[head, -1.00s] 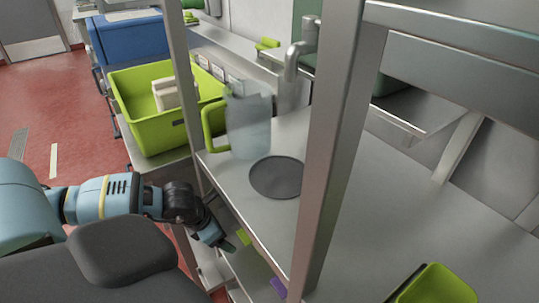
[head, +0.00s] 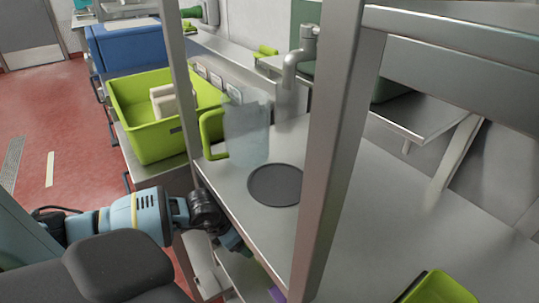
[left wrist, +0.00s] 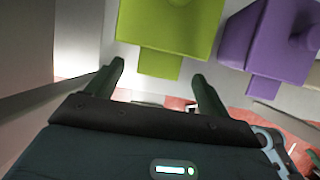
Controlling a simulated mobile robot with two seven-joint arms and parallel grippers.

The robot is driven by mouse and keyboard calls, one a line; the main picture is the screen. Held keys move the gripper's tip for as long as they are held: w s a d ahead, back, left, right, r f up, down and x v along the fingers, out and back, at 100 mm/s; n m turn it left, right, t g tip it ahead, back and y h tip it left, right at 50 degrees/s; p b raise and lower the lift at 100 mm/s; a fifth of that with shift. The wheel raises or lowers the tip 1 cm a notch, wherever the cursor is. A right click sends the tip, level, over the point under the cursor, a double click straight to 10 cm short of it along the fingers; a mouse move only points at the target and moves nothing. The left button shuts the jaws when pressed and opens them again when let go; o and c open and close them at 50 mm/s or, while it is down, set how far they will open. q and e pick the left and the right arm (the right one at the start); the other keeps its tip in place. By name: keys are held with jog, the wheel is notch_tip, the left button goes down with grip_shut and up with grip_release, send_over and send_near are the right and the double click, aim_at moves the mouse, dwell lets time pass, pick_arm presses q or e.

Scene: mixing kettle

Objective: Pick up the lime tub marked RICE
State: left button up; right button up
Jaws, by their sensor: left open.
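A lime tub (left wrist: 165,28) with a tab on its near side fills the top middle of the left wrist view; I see no RICE marking on it. My left gripper (left wrist: 158,72) is open, its two fingers pointing toward the lime tub, with the tab between them in the picture. I cannot tell whether they touch it. In the head view my left gripper (head: 237,244) reaches below the steel table's left edge, which partly hides it. The lime tub is not clear there. My right gripper is not in view.
A purple tub (left wrist: 275,45) stands just right of the lime one. On the steel table (head: 390,230) are a lime-handled jug (head: 247,135) and a dark round plate (head: 275,185). A steel post (head: 335,150) rises beside them. A lime container (head: 440,290) is at lower right.

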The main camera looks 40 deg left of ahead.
pick_arm(q)
jog(key=shift+x, duration=1)
jog(key=shift+s, duration=0.1)
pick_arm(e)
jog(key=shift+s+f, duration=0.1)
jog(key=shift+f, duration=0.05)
